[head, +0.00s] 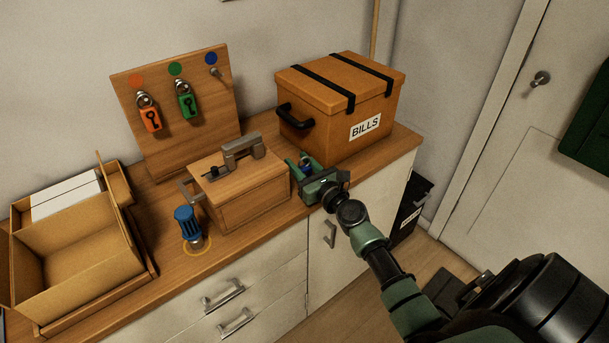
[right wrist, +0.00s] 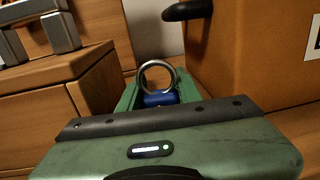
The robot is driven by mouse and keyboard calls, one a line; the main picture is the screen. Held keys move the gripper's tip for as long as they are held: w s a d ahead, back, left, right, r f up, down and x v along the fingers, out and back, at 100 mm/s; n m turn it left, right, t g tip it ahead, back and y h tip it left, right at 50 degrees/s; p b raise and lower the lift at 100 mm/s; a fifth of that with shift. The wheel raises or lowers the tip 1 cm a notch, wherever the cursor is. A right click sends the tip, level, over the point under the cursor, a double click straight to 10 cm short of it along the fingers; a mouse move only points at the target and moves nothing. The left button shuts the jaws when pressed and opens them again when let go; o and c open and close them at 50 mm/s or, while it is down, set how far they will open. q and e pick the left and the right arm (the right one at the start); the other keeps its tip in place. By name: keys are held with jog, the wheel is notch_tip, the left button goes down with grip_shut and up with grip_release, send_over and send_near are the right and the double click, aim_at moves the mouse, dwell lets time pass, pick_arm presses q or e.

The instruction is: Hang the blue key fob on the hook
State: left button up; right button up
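The wooden key board (head: 160,122) leans at the back of the counter. Its metal hook (head: 215,71) under the blue dot (head: 211,58) is bare. My right gripper (head: 304,165) is low between the small wooden box and the large orange box. Its green fingers are closed on both sides of the blue key fob (right wrist: 160,98). The fob's metal ring (right wrist: 158,76) stands up above the fingers in the right wrist view. Whether the fob touches the counter is hidden. My left gripper is in neither view.
Orange (head: 150,120) and green (head: 187,105) fobs hang on the other hooks. The wooden box with a grey handle (head: 255,197) stands before the board. The BILLS box (head: 335,100) is right. A blue-capped item (head: 187,225) and an open tray (head: 85,245) are left.

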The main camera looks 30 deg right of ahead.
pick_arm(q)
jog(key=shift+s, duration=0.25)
pick_arm(e)
grip_shut()
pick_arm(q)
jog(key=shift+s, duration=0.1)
pick_arm(e)
jog(key=shift+r, duration=0.15)
jog(key=shift+r+p, duration=0.2)
jog(key=shift+p, duration=0.1)
pick_arm(q)
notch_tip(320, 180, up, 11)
jog(key=p, duration=1)
jog(key=shift+p, duration=0.3)
pick_arm(e)
notch_tip(320, 180, up, 19)
jog(key=shift+r, duration=0.2)
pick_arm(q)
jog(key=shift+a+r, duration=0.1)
pick_arm(e)
jog(key=shift+a, duration=0.1)
